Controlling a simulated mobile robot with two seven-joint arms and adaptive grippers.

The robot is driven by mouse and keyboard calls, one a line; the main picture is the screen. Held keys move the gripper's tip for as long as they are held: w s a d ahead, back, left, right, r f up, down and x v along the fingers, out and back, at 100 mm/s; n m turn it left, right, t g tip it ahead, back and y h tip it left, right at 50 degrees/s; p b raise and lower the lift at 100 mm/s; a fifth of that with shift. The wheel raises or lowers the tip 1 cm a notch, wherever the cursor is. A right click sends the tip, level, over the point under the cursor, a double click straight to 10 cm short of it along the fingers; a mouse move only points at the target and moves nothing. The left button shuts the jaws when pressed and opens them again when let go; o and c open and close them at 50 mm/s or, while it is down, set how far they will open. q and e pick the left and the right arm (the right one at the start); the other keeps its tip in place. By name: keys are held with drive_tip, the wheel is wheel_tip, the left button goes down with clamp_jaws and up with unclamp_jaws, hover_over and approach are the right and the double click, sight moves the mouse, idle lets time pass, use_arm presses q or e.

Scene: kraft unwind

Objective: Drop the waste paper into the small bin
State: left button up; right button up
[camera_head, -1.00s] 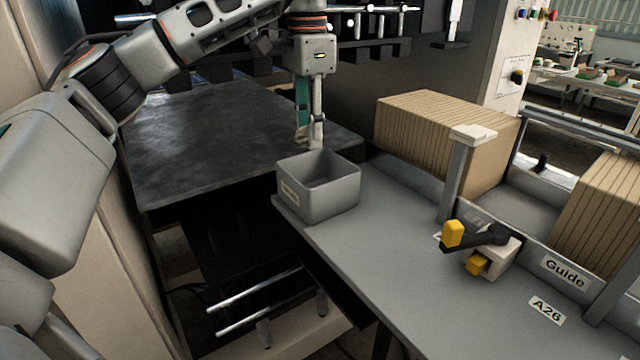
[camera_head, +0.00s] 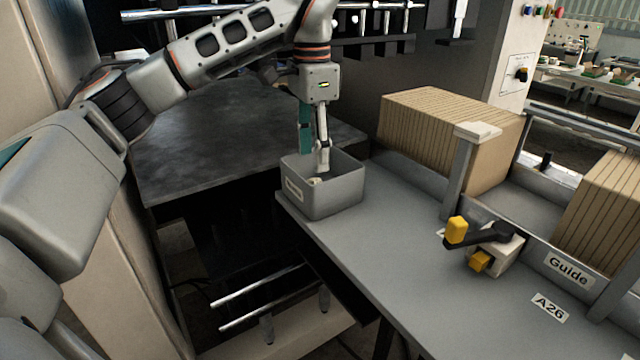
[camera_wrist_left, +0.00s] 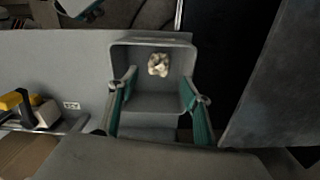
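The small bin (camera_head: 338,197) is an open grey box with a pale label, standing upright at the corner of the grey table. My left gripper (camera_head: 314,166) points down with its fingertips inside the bin's opening. In the left wrist view, its fingers (camera_wrist_left: 162,88) are spread apart with nothing between them. The waste paper (camera_wrist_left: 158,65) is a crumpled cream ball seen inside the bin's walls, apart from both fingers. In the head view only a small pale bit of it (camera_head: 315,181) shows near the fingertip. My right gripper is not in view.
A dark slab table (camera_head: 200,150) lies behind and left of the bin. Stacked brown cardboard (camera_head: 440,125) stands behind a guide rail on the right. A yellow-and-black clamp (camera_head: 482,240) sits on the grey table (camera_head: 400,255). The table front is clear.

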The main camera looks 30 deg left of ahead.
use_arm(q)
wheel_tip(320, 180, up, 12)
idle(0.8)
idle(0.3)
